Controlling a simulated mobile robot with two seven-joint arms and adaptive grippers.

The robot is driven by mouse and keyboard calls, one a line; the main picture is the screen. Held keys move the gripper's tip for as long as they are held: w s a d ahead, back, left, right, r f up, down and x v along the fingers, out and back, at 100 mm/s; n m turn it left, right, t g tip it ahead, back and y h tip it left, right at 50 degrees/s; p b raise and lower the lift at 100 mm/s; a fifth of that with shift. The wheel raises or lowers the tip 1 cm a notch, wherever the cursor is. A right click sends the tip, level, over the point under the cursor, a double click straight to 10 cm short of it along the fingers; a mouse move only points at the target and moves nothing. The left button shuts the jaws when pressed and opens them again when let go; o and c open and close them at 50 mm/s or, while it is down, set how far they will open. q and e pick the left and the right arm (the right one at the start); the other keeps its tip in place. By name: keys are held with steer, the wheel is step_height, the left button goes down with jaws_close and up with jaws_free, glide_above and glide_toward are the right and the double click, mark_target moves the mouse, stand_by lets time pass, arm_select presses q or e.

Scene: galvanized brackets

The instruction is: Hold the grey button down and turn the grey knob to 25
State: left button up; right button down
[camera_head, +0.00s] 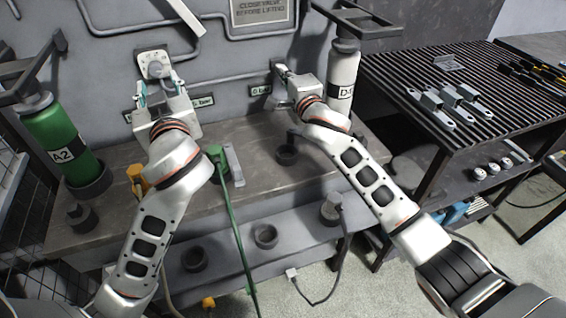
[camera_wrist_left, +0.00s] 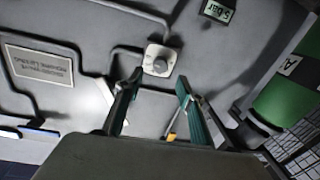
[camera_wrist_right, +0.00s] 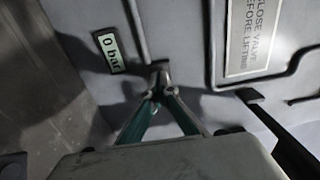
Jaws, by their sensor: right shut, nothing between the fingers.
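The grey knob (camera_wrist_left: 160,66) sits on a pale square plate on the wall, also visible in the head view (camera_head: 155,69). Its scale marks are too small to read. My left gripper (camera_wrist_left: 160,82) is open, with its two fingers pointing at the wall near the knob; I cannot tell whether they touch it. In the head view the left gripper (camera_head: 156,90) is just below the plate. My right gripper (camera_wrist_right: 160,84) is shut and empty, its tips close to the wall beside the "0 bar" label. The grey button is not clearly visible; the right fingertips may hide it.
A "0 bar" label (camera_wrist_right: 110,51) and pipes are on the wall. A green A2 cylinder (camera_head: 60,140) stands at left, a pale cylinder (camera_head: 342,75) right of my right gripper. A slatted table (camera_head: 400,75) with brackets (camera_head: 462,93) is at right. The grey bench (camera_head: 255,185) has several sockets.

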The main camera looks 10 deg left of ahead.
arm_select(q)
steer(key=s+d+f+m+h, duration=0.1)
steer(key=d+f+m+h, duration=0.3)
steer(key=d, duration=0.4)
steer(key=s+d+f+m+t+h, duration=0.1)
steer(key=d+f+m+h, duration=0.3)
steer(key=d+m+h, duration=0.3)
steer(key=s+d+f+m+t+h, duration=0.1)
steer(key=d+f+m+h, duration=0.3)
steer(key=d+m, duration=0.5)
steer(key=shift+s+d+h, duration=0.45)
steer(key=shift+d+h, duration=0.3)
steer(key=shift+h, duration=0.15)
steer(key=shift+s+d+f+m+h, duration=0.2)
steer(key=shift+s+d+m+h, duration=0.4)
steer(key=shift+m, duration=0.1)
